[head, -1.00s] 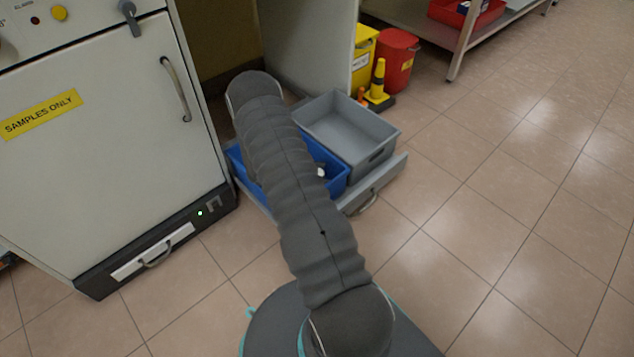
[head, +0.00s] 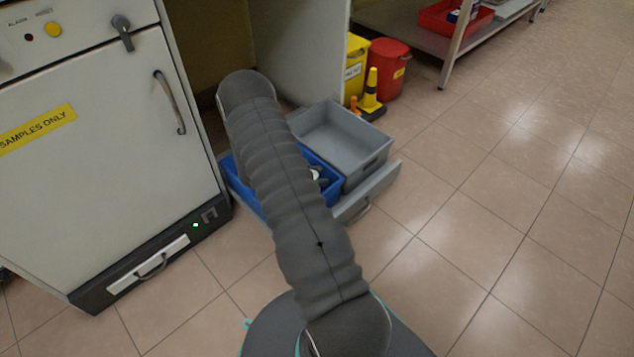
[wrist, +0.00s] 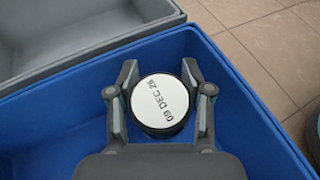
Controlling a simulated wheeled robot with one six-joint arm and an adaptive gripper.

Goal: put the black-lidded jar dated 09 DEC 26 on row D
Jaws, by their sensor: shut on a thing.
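My gripper (wrist: 159,72) is shut on a round jar (wrist: 158,101), one finger on each side of it. In the wrist view the jar's top faces the camera, with a white label that appears to read 09 DEC 26; the last digit is blurred. A dark rim shows around the label. The jar is over or inside the blue bin (wrist: 235,62); its height above the bin floor cannot be told. In the head view a white patch of the jar (head: 315,174) shows beside my arm, over the blue bin (head: 325,193). Row D is not identifiable in these views.
A grey bin (head: 345,145) stands beside the blue one in an open drawer (head: 372,195). A white cabinet (head: 100,140) marked SAMPLES ONLY is at left. A yellow bin, red bin (head: 389,68) and yellow cone (head: 371,92) stand behind. The tiled floor at right is clear.

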